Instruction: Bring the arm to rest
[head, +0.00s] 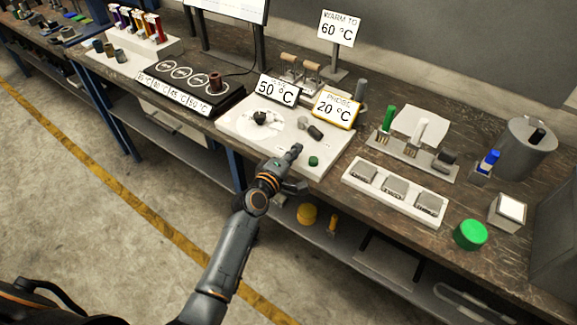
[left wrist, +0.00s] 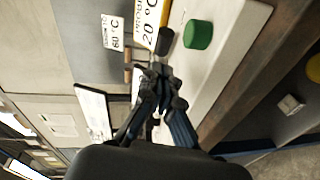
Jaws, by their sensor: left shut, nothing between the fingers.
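My left arm reaches up from the bottom of the head view. Its gripper (head: 294,152) is shut and empty, over the front edge of a white board (head: 240,126) on the workbench. In the left wrist view the shut fingertips (left wrist: 158,74) show near the middle, close to a small dark cylinder (left wrist: 164,41). A green cap (head: 313,161) sits on the board just right of the gripper; it also shows in the left wrist view (left wrist: 198,34). I cannot tell whether the fingers touch anything. My right gripper is out of view.
Signs reading 50 °C (head: 277,91) and 20 °C (head: 335,108) stand behind the board. A white block with several square wells (head: 393,190) and a green lid (head: 470,234) are to the right. A lower shelf holds a yellow item (head: 307,214). The floor at left is open.

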